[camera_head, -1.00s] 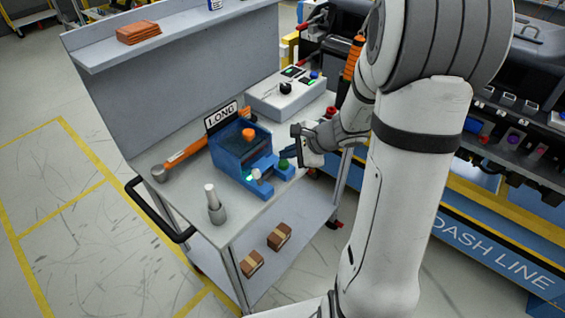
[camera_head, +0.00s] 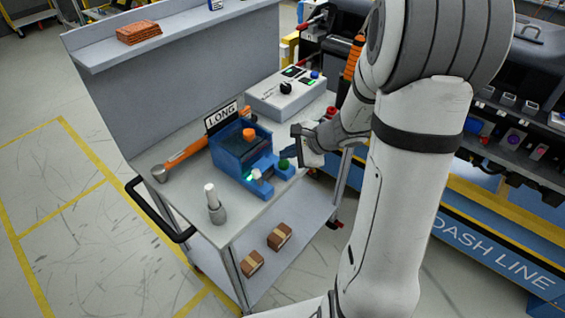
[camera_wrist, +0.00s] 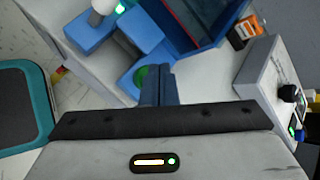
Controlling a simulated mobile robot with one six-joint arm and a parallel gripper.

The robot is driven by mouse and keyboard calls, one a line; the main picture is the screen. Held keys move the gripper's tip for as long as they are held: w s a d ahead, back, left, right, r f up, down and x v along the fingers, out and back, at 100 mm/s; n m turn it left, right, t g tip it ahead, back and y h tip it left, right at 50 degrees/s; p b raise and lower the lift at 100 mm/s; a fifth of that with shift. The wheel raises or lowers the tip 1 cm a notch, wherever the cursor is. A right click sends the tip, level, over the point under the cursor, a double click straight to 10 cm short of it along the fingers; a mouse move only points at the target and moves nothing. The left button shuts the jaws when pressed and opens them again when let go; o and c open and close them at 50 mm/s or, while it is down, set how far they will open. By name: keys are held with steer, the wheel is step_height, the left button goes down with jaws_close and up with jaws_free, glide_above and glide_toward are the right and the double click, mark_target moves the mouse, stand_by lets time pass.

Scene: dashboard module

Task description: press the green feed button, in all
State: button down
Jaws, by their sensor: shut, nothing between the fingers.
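The green feed button (camera_head: 284,164) sits on the low front right part of the blue feeder (camera_head: 229,165) on the cart. In the wrist view the button (camera_wrist: 141,76) shows partly, right beside my fingertips, which hide its right side. My gripper (camera_head: 288,153) is shut and empty, with its tips right at the button. In the wrist view the shut fingers (camera_wrist: 157,72) overlap the button's edge. I cannot tell whether they touch it or whether it is pressed down. A small green light (camera_head: 248,177) glows near a white cylinder (camera_head: 257,173) on the feeder.
A grey control box (camera_head: 287,94) stands behind the feeder. An orange-handled tool (camera_head: 186,153) and a white-topped grey cylinder (camera_head: 215,206) lie and stand to the left. A LONG sign (camera_head: 221,116) stands behind. A teal-rimmed dark panel (camera_wrist: 22,105) shows left in the wrist view.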

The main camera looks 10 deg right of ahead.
mark_target(288, 164)
steer(key=shift+f, duration=0.1)
steer(key=shift+w+f+b, duration=0.1)
steer(key=shift+f+b, duration=0.2)
steer(key=shift+b, duration=0.3)
steer(key=shift+f+b, duration=0.5)
steer(key=shift+b, duration=0.1)
stand_by(0.6)
stand_by(0.4)
steer(key=shift+r+p, duration=0.65)
steer(key=shift+r, duration=0.3)
steer(key=shift+r, duration=0.1)
step_height(288, 164, up, 5)
steer(key=p, duration=0.3)
steer(key=shift+p, duration=0.35)
